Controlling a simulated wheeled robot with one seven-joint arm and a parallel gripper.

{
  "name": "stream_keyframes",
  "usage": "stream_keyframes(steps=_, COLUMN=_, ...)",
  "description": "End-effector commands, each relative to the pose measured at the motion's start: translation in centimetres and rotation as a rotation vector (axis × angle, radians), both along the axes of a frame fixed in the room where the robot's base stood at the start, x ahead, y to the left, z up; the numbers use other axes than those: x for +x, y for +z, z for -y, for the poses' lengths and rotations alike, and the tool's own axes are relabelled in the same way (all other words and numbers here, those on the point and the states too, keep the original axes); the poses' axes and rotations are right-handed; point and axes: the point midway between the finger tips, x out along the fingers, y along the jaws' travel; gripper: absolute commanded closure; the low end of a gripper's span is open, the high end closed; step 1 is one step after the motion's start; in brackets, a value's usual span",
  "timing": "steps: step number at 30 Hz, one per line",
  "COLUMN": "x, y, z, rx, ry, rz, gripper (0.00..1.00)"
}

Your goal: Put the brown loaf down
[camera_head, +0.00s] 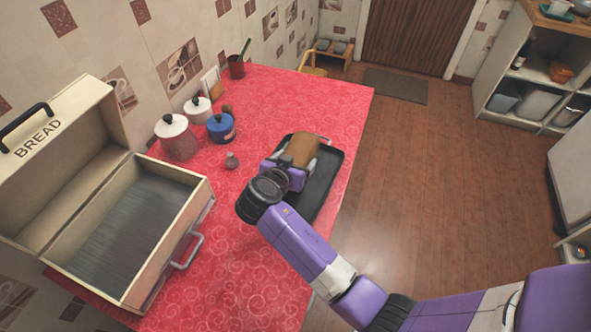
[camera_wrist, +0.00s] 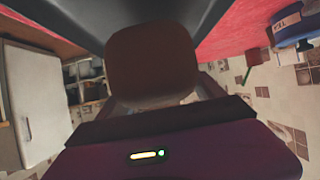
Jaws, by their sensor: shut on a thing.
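The brown loaf (camera_head: 303,148) is at the far end of my gripper (camera_head: 290,162), over the dark tray on the red counter. The wrist view shows the loaf (camera_wrist: 152,65) large and in shadow between the fingers. My gripper is shut on it. I cannot tell whether the loaf touches the tray (camera_head: 328,172) or hangs just above it. Part of the loaf is hidden by the gripper in the head view.
An open bread box (camera_head: 190,222) stands empty at the left of the red counter (camera_head: 262,95). The counter's right edge runs close beside the tray.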

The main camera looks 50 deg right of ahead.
Motion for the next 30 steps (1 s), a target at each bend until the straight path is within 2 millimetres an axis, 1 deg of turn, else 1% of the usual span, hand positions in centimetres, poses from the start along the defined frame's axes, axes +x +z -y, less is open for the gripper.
stream_keyframes(steps=5, x=0.1, y=-1.1, z=0.0, rx=-0.003, ry=0.001, rz=0.001, gripper=0.87)
stream_keyframes(steps=9, x=0.1, y=-3.0, z=0.0, rx=-0.003, ry=0.001, rz=-0.002, gripper=0.87)
stream_keyframes(steps=13, x=0.1, y=-4.3, z=0.0, rx=-0.002, ry=0.001, rz=0.000, gripper=0.87)
stream_keyframes(steps=26, x=0.1, y=-5.0, z=0.0, rx=-0.002, ry=0.001, rz=0.003, gripper=0.87)
stream_keyframes(steps=27, x=0.0, y=-5.0, z=0.0, rx=-0.001, ry=0.001, rz=0.001, gripper=0.19)
stream_keyframes(steps=30, x=0.0, y=-4.9, z=0.0, rx=-0.001, ry=0.001, rz=0.001, gripper=0.01)
